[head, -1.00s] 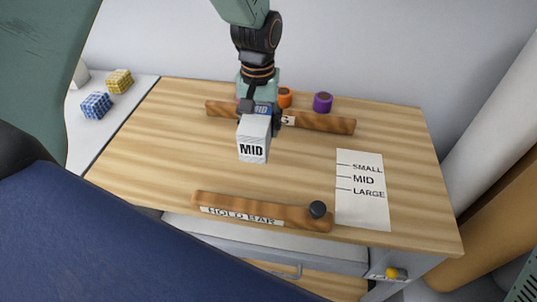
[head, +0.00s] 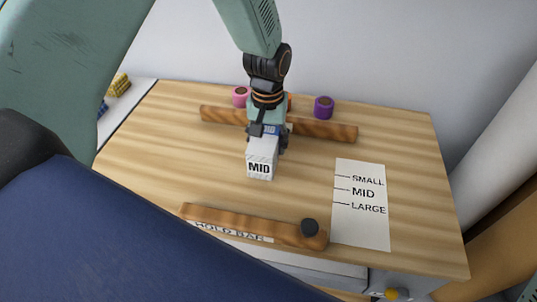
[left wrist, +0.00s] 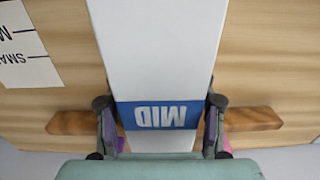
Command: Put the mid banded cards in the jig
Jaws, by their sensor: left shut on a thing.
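The mid banded cards (head: 261,158) are a white pack with "MID" on the near end and a blue "MID" band (left wrist: 157,115) across it. My left gripper (head: 267,136) is shut on the pack, with a finger on each side in the left wrist view (left wrist: 160,108). The pack is over the middle of the wooden board; I cannot tell whether it touches it. A wooden rail (head: 325,130) lies behind it and the hold bar (head: 250,226), with a black knob (head: 310,228), lies in front. My right gripper is not in view.
A white sheet (head: 360,225) marked SMALL, MID and LARGE lies on the board's right. Behind the rail stand a purple spool (head: 324,107), a pink spool (head: 240,96) and a mostly hidden orange one. A yellow block (head: 119,85) sits at far left. Bare board (head: 165,150) lies left of the pack.

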